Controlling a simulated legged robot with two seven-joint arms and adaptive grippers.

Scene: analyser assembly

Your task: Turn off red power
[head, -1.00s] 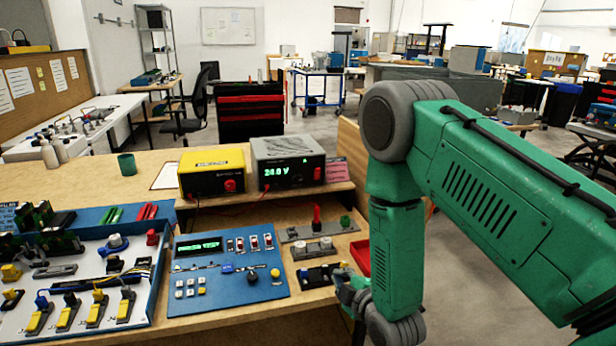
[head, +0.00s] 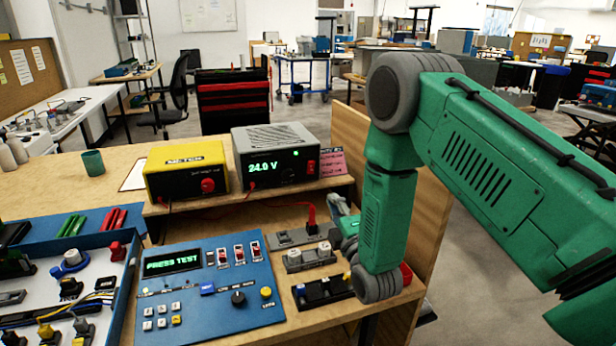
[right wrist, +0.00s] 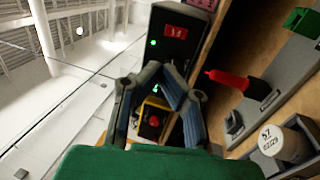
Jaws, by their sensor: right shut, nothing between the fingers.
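The grey power supply (head: 275,153) stands on the raised shelf, its display lit green at about 24 V. Its red power switch (head: 311,167) is on the right of its front face, and shows in the right wrist view (right wrist: 181,30) too. My right gripper (head: 337,203) is in front of and below the supply's right side, partly hidden by my forearm. In the right wrist view the closed, empty fingers (right wrist: 163,70) point toward the supply's front, apart from the switch as far as I can tell. My left gripper is out of view.
A yellow unit (head: 187,170) with a red knob stands left of the supply. A red plug (head: 311,214) stands upright on a grey strip near my right gripper. The blue test panel (head: 215,290) lies in front. A wooden side panel (head: 350,130) rises at right.

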